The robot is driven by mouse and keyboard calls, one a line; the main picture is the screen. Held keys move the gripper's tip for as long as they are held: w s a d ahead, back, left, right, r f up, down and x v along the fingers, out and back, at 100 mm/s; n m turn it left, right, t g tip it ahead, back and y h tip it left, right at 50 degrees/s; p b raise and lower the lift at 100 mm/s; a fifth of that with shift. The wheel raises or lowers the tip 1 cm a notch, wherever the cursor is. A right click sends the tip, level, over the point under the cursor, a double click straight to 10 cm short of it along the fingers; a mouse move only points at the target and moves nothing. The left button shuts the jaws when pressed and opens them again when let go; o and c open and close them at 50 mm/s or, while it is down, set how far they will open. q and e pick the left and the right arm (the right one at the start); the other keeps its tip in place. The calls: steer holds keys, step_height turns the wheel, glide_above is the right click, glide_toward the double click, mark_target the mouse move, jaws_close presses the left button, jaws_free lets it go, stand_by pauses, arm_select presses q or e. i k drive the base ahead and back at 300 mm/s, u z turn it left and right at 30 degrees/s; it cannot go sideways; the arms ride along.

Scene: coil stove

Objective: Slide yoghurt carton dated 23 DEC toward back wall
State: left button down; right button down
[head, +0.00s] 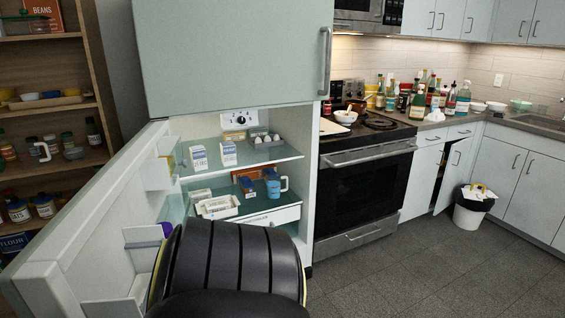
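The fridge is open, and two small white and blue cartons stand upright on its upper glass shelf (258,156). The left carton (199,158) and the right carton (229,153) stand side by side with a gap between them. Their printed dates are too small to read, so I cannot tell which one says 23 DEC. Neither of my grippers is in view, and nothing is seen touching the cartons. A dark rounded part of my own body hides the lower front of the fridge.
An egg tray (265,140) sits right of the cartons near a dial (240,120) on the back wall. The lower shelf holds a white tub (217,207) and a blue mug (275,184). The open fridge door (85,225) stands at left; the stove (365,185) is right.

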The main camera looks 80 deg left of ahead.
mark_target(228, 154)
steer(key=u, duration=2)
steer(key=i, duration=3.55)
steer(key=u, duration=1.9)
steer(key=i, duration=0.3)
steer(key=u, duration=0.25)
